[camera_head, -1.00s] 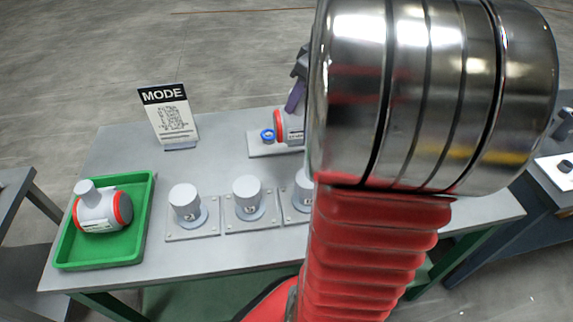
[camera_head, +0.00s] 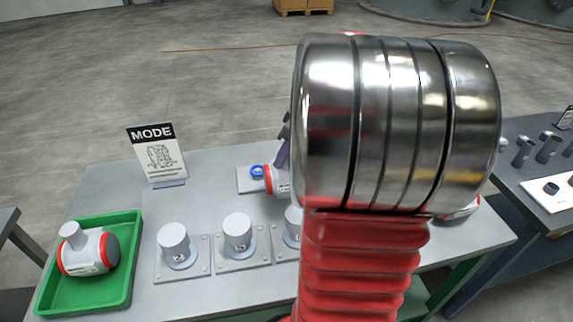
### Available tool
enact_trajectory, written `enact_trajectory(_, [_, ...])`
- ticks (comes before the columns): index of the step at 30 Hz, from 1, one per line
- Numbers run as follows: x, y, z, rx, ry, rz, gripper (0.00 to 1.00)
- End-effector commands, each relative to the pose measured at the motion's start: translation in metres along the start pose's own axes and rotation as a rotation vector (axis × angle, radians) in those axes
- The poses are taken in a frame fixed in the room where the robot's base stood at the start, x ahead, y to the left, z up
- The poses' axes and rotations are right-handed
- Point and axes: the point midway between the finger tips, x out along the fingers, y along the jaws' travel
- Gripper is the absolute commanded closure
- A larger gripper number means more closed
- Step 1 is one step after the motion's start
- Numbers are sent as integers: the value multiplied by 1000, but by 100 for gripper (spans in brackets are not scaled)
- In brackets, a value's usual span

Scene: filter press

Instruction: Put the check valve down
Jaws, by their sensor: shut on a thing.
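A white valve body with a red ring (camera_head: 270,180) and a blue round part (camera_head: 257,171) at its left end is at a light plate (camera_head: 246,187) at the back middle of the table. My arm hides its right side. I take it for the check valve. A dark and purple part of my gripper (camera_head: 283,151) comes down on it from above. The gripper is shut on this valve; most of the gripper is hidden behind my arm. I cannot tell whether the valve touches the plate.
A similar grey-white valve with red rings (camera_head: 87,252) lies in a green tray (camera_head: 134,255) at left. Grey capped stubs (camera_head: 174,240) on square plates line the front. A MODE sign (camera_head: 157,155) stands at back left. Another red and white item (camera_head: 462,210) shows right of my arm.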

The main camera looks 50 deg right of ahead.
Motion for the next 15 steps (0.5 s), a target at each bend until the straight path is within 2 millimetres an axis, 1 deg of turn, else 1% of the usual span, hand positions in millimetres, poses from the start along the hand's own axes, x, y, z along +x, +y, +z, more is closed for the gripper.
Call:
enact_trajectory(9, [30,0,12,2,0,-1,92])
enact_trajectory(15, [33,1,14,1,1,2,92])
